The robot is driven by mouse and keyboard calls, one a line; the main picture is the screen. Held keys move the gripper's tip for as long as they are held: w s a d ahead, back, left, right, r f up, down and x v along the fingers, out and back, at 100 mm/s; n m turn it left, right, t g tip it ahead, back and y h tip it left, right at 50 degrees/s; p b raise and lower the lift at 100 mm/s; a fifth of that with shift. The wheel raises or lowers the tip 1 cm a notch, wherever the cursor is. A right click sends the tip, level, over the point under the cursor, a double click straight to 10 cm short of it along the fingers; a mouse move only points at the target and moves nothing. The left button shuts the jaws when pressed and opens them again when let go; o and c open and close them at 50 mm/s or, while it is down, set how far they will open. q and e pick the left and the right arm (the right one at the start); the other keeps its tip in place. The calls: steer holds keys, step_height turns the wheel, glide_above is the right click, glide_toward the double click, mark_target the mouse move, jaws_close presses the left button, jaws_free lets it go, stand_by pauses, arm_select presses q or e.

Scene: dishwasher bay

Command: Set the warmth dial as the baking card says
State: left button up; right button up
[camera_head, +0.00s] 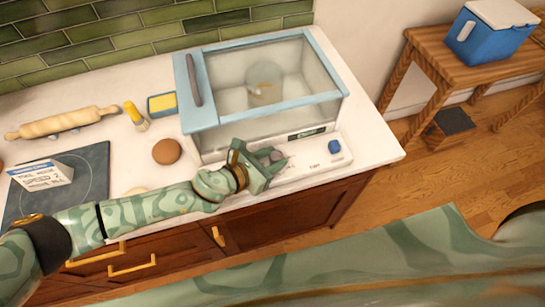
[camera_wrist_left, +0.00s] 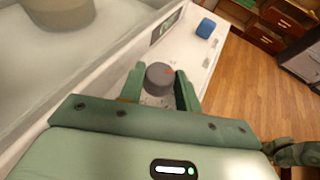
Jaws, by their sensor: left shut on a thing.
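A grey round dial (camera_wrist_left: 159,77) with a small red mark sits on the white front panel of the glass-walled oven (camera_head: 263,88). My left gripper (camera_head: 271,160) is at this panel, its two green fingers on either side of the dial and shut on it. In the head view the gripper mostly hides the dial. The baking card (camera_head: 42,175) is a white card with a blue top edge, propped on the dark plate at left. Its large line seems to read "SPEED 2"; the smaller lines are too blurred to read.
A blue knob (camera_head: 335,146) is on the panel to the right, beyond a small dark display (camera_wrist_left: 165,27).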

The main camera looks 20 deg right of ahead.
arm_select(q)
steer(key=shift+m+g, duration=0.3)
steer(key=o, duration=1)
